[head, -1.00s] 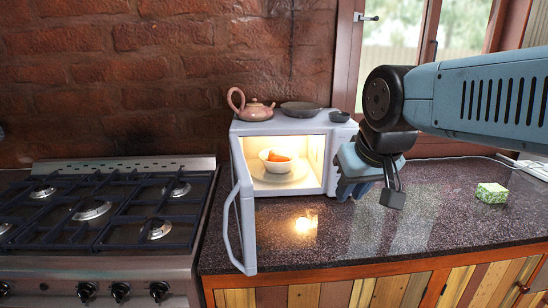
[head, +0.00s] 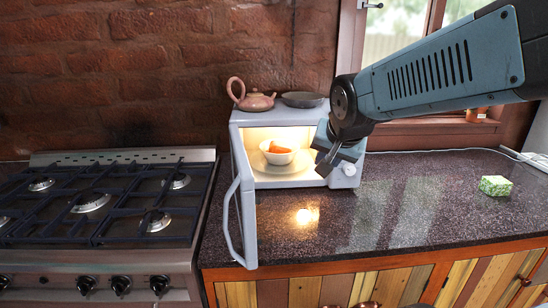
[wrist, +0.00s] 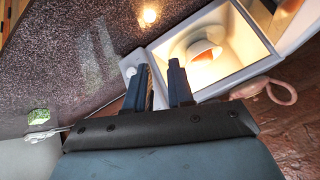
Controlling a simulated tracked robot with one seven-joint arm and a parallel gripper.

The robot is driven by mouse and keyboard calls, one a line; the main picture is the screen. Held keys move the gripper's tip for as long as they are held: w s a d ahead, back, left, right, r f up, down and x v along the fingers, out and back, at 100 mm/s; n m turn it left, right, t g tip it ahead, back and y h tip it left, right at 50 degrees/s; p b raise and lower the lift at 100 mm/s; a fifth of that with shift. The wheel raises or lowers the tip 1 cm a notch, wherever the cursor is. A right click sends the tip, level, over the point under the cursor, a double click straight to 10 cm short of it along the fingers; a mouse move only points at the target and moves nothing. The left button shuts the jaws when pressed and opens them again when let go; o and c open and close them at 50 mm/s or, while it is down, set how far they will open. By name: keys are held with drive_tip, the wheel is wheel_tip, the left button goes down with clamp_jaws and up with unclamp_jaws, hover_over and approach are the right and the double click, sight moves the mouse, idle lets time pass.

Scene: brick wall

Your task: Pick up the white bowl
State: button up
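The white bowl (head: 279,158) holds orange food, perhaps carrots. It stands on a round plate (head: 285,168) inside the lit microwave (head: 237,119), whose door (head: 246,215) is swung open toward the left front. The bowl also shows in the wrist view (wrist: 197,46), right of my fingers. My gripper (head: 326,160) is at the right front edge of the microwave opening, outside the cavity and to the right of the bowl. In the wrist view my gripper (wrist: 157,72) has its two dark fingers apart with nothing held between them.
A pink teapot (head: 252,101) and a dark dish (head: 303,100) sit on the microwave. A gas stove (head: 110,215) is at left. A green patterned block (head: 495,186) lies on the right of the dark counter (head: 390,215). The counter before the microwave is clear.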

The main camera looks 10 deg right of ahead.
drive_tip(key=w+a+f+m+t+y, duration=0.2)
drive_tip(key=w+f+m+t, duration=0.1)
drive_tip(key=w+m, duration=0.6)
drive_tip(key=w+a+f+m+t+y, duration=0.1)
drive_tip(key=w+a+f+m+t, duration=0.2)
drive_tip(key=w+f+m, duration=0.3)
drive_tip(key=shift+w+f+m+y, duration=0.35)
drive_tip(key=shift+w+m, duration=1.35)
drive_tip(key=shift+w, duration=1.95)
drive_tip(key=shift+r, duration=0.15)
drive_tip(key=shift+w, duration=0.1)
